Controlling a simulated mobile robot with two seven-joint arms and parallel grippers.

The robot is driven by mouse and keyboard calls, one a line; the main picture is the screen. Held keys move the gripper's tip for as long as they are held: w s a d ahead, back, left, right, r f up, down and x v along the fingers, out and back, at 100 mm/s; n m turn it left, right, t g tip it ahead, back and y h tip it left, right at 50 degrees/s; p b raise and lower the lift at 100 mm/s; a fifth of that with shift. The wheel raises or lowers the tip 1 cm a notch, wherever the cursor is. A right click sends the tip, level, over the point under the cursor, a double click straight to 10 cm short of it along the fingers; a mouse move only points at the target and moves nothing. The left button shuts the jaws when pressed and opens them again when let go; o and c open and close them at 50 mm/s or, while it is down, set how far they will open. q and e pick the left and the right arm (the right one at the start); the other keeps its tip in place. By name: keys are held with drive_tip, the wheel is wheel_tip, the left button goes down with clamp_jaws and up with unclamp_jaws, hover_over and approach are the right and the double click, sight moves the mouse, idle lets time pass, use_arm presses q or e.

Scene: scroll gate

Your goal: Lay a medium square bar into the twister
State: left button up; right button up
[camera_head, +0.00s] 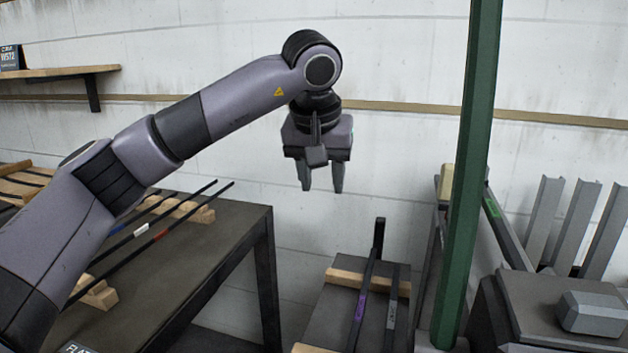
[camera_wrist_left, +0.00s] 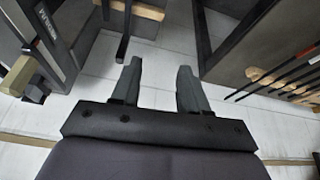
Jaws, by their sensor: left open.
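My left gripper (camera_head: 322,188) hangs fingers-down in front of the far wall, above and behind the low middle bench. Its two fingers are apart with nothing between them, also in the left wrist view (camera_wrist_left: 160,88). A bar with a purple band (camera_head: 361,307) and a bar with a grey band (camera_head: 391,312) lie on wooden supports on the bench. Thin bars with blue, white and red bands (camera_head: 160,234) lie on the left table. I cannot tell which bar is the medium square one. The twister is not clearly identifiable. My right gripper is out of view.
A green post (camera_head: 468,170) stands right of the bench. A dark machine (camera_head: 510,300) with a grey block and upright grey channels (camera_head: 580,222) fill the right. The left table (camera_head: 225,250) has a partly hidden label. Bare floor shows between table and bench.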

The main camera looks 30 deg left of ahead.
use_arm(q)
drive_tip(key=shift+m, duration=0.6)
drive_tip(key=f+b, duration=0.2)
drive_tip(key=f, duration=0.4)
drive_tip(key=d+f+b, duration=0.1)
drive_tip(key=f+b, duration=0.1)
drive_tip(key=f, duration=0.4)
drive_tip(key=s+d+f+b, duration=0.1)
drive_tip(key=f+b, duration=0.1)
drive_tip(key=f, duration=0.5)
drive_tip(key=shift+s+d, duration=0.1)
drive_tip(key=shift+d, duration=0.05)
